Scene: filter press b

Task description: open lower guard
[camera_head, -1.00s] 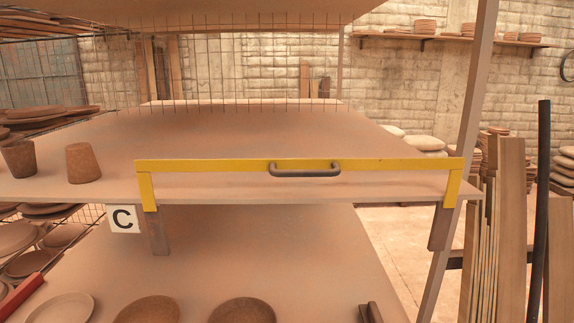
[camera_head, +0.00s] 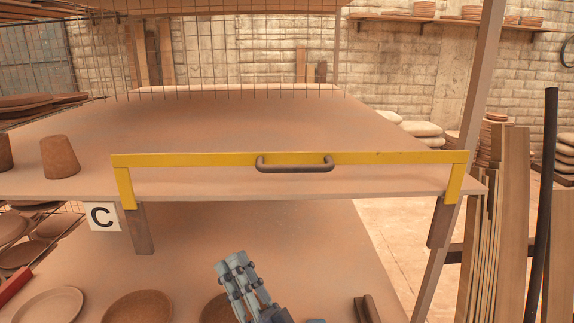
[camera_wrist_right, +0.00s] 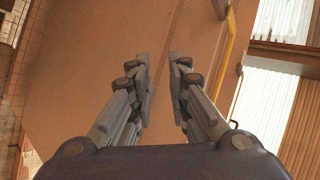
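The guard is a yellow bar frame (camera_head: 210,160) across the front edge of the shelf, with a dark curved handle (camera_head: 295,168) at its middle. Its short legs reach down at both ends. My right gripper (camera_head: 233,268) is below and in front of the handle, apart from it, over the lower shelf. In the right wrist view, the fingers (camera_wrist_right: 160,62) are apart with nothing between them. Part of the yellow frame (camera_wrist_right: 226,55) runs along the right there, beyond the fingers. My left gripper is not in view.
A clay pot (camera_head: 60,158) stands on the guarded shelf at the left. Plates such as this one (camera_head: 140,308) lie on the lower shelf near my gripper. A slanted post (camera_head: 478,90) and upright boards (camera_head: 512,220) stand at the right. A "C" sign (camera_head: 102,216) hangs at the left.

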